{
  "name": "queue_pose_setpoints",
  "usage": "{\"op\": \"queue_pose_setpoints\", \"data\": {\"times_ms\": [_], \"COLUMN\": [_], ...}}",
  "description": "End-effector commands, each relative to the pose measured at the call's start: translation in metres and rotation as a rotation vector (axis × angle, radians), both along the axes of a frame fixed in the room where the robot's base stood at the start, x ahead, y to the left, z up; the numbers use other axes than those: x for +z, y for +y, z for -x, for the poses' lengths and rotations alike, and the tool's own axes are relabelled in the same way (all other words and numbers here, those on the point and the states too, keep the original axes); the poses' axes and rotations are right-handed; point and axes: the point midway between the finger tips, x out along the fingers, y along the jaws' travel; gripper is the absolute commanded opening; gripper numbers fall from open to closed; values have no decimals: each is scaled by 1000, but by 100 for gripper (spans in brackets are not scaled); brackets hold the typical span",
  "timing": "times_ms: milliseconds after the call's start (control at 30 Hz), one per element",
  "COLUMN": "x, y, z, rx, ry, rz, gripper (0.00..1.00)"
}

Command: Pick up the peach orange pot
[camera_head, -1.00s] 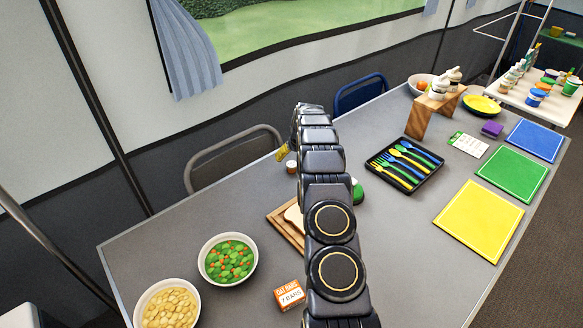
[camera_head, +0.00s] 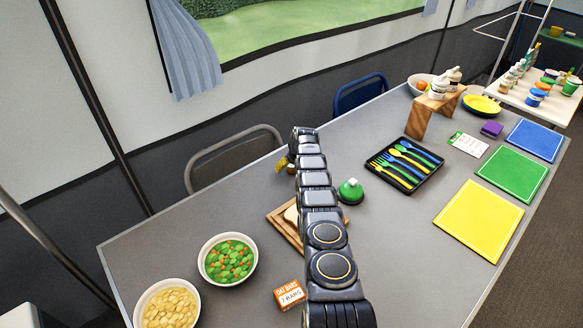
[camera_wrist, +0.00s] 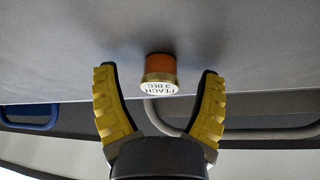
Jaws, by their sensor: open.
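The peach orange pot (camera_wrist: 160,65) is a small orange jar with a gold rim and a white lid lettered "PEACH 3 DEC". In the wrist view it stands on the grey table, which appears upside down. My gripper (camera_wrist: 158,72) is open, its two yellow fingers wide apart on either side of the pot in the picture. Clear gaps show on both sides, and I cannot tell how far ahead of the fingertips the pot is. In the head view my gripper (camera_head: 282,164) is at the table's far edge, mostly hidden by my arm; the pot is largely hidden there.
Near my arm are a green bell-shaped item (camera_head: 350,190), a bread board (camera_head: 285,229), an orange box (camera_head: 289,294) and a bowl of vegetables (camera_head: 203,256). A black cutlery tray (camera_head: 406,190) lies right. A grey chair (camera_head: 232,146) stands behind the edge.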

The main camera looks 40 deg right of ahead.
Motion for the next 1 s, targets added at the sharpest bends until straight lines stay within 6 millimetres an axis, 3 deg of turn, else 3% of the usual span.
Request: {"op": "queue_pose_setpoints", "data": {"times_ms": [467,633,1000], "x": [-4,-4,-4], "y": [0,0,0], "z": [-1,-1,-1], "rx": [0,0,0], "ry": [1,0,0], "rz": [0,1,1], "gripper": [71,4,3]}}
